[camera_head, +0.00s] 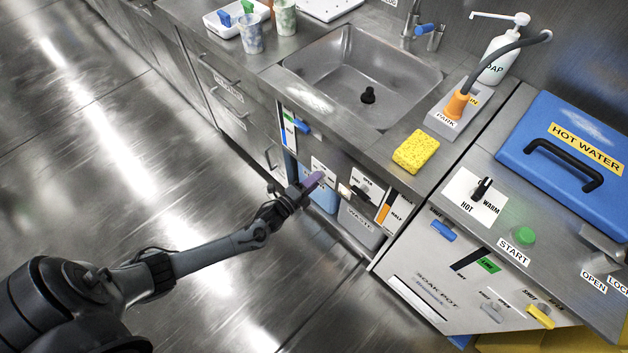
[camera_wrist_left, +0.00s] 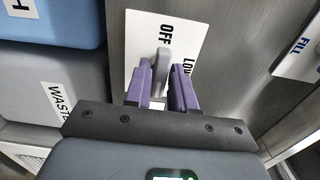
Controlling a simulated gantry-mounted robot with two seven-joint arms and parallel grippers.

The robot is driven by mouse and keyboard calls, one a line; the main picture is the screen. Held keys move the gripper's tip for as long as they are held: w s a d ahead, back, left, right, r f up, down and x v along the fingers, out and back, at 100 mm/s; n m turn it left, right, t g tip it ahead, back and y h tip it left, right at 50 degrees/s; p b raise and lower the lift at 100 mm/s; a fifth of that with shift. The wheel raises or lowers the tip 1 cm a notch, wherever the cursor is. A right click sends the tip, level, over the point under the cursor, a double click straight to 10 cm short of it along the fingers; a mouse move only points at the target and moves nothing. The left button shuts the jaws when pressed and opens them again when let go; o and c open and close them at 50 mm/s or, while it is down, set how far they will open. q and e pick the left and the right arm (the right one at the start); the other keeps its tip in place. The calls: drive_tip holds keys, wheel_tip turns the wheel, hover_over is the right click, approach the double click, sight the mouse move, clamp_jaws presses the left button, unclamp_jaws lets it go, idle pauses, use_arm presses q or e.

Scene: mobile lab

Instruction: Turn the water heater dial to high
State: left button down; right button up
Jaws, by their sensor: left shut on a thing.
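The water heater dial is a grey lever-like knob (camera_wrist_left: 161,66) on a white plate marked OFF and LOW in the left wrist view. My left gripper (camera_wrist_left: 160,88) has its purple fingers on either side of the knob and is shut on it. The fingers and palm hide the lower part of the plate, so no HIGH mark shows. In the head view my left gripper (camera_head: 312,182) reaches under the counter to the white plate (camera_head: 322,168); the knob is hidden there. My right gripper is in neither view.
A grey WASTE bin (camera_head: 360,226) and a blue bin (camera_head: 322,197) stand below the dial. An OPEN valve plate (camera_head: 372,188) is just right of it. The sink (camera_head: 365,75) and counter are above. The floor (camera_head: 120,170) at left is clear.

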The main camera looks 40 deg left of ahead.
use_arm(q)
drive_tip(key=c, duration=1.1)
unclamp_jaws()
drive_tip(key=s, duration=0.7)
drive_tip(key=s+p, duration=0.1)
drive_tip(key=s, duration=0.2)
drive_tip(key=shift+s+a, duration=0.35)
drive_tip(key=shift+s, duration=0.05)
drive_tip(key=shift+f, duration=0.1)
